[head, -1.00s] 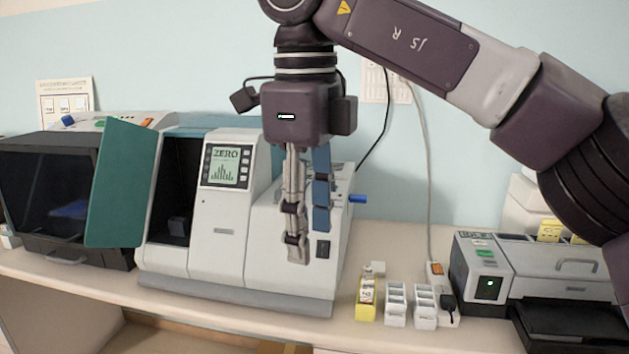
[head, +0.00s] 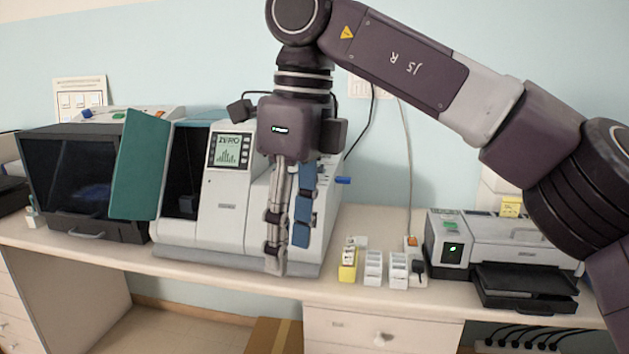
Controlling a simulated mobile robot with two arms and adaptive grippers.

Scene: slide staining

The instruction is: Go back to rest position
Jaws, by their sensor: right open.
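My right gripper (head: 289,258) hangs pointing down in front of the right part of the white staining machine (head: 222,220). Its two fingers are apart, with nothing seen between them. It hides part of the machine's right side. The machine has a screen (head: 228,150) reading ZERO and a green door (head: 140,170) swung open to the left, showing a dark chamber. My left gripper is not in view.
A black-fronted device (head: 68,180) stands at the left of the bench. A yellow-labelled bottle (head: 348,262) and two white racks (head: 373,268) stand right of the machine. A printer-like device (head: 510,255) is further right. A cardboard box (head: 273,337) is below the bench.

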